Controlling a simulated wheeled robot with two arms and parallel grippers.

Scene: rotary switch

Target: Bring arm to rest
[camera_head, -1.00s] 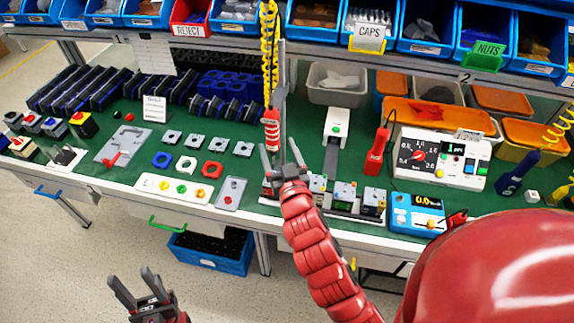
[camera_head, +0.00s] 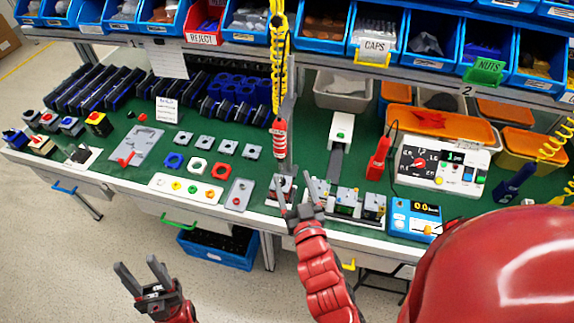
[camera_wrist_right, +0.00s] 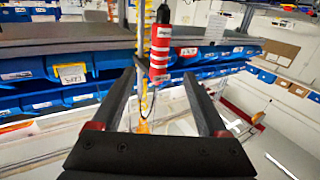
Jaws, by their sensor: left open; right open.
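My right gripper (camera_head: 297,190) is open and empty at the front edge of the green workbench (camera_head: 240,218), in front of a small dark-and-grey fixture (camera_head: 283,186). In the right wrist view my right gripper (camera_wrist_right: 158,78) shows its two dark fingers spread apart. A red hanging tool (camera_wrist_right: 160,55) appears between and beyond the fingers, apart from them. My left gripper (camera_head: 140,272) is open and empty, low in the head view over the floor, in front of the bench. Neither gripper holds anything.
The red tool (camera_head: 280,138) hangs on a yellow coil above the bench. A row of small modules (camera_head: 345,200), a blue meter (camera_head: 412,217) and a white dial box (camera_head: 440,165) stand to the right. Floor is free before the bench.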

